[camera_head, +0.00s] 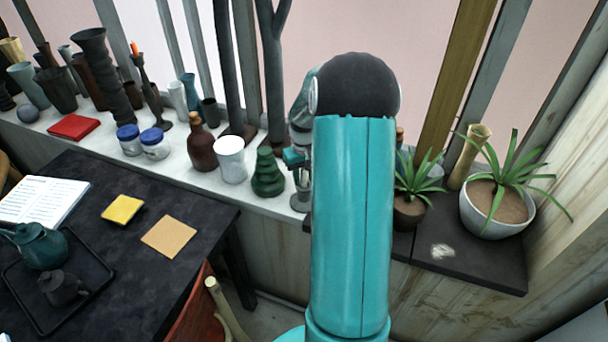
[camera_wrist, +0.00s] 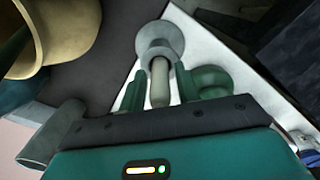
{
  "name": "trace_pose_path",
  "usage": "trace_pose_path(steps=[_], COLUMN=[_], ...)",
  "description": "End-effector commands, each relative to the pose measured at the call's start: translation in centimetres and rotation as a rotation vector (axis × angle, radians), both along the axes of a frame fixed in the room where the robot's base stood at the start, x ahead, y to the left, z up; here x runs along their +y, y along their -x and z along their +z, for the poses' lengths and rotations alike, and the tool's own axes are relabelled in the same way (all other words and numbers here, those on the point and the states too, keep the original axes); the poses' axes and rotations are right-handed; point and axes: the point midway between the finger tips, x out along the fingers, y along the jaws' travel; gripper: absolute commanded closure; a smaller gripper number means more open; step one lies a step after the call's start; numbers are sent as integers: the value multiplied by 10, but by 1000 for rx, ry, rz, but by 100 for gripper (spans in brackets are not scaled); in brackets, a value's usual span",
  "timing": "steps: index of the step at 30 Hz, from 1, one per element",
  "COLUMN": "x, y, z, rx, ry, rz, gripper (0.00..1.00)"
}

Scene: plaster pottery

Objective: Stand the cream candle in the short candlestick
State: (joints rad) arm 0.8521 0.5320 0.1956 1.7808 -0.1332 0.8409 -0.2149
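In the wrist view, the candle (camera_wrist: 160,88) is a pale greyish-cream stick between the two green fingers of my gripper (camera_wrist: 162,85). Its far end lines up with the middle of the round grey candlestick (camera_wrist: 158,36); whether it is seated in the cup or just above it, I cannot tell. The fingers are close on both sides of the candle, but contact is unclear. In the head view, my gripper (camera_head: 295,157) shows partly at the left of my arm, above the grey candlestick (camera_head: 301,201) on the ledge. My arm hides much of this spot.
A dark green stepped vase (camera_head: 267,174) stands close left of the candlestick; a green shape (camera_wrist: 211,82) shows beside the right finger. A white cup (camera_head: 230,160) and brown bottle (camera_head: 201,146) stand further left. Potted plants (camera_head: 498,216) are to the right.

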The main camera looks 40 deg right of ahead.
Motion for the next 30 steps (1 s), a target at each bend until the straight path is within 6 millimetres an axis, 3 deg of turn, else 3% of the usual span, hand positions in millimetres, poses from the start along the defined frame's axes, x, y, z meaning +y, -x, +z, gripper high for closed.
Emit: trace_pose_path(steps=[14,30], x=[0,0], y=[0,0], z=[10,117], rx=[-1,-2], ry=[2,2], rz=[0,1], gripper=[56,56])
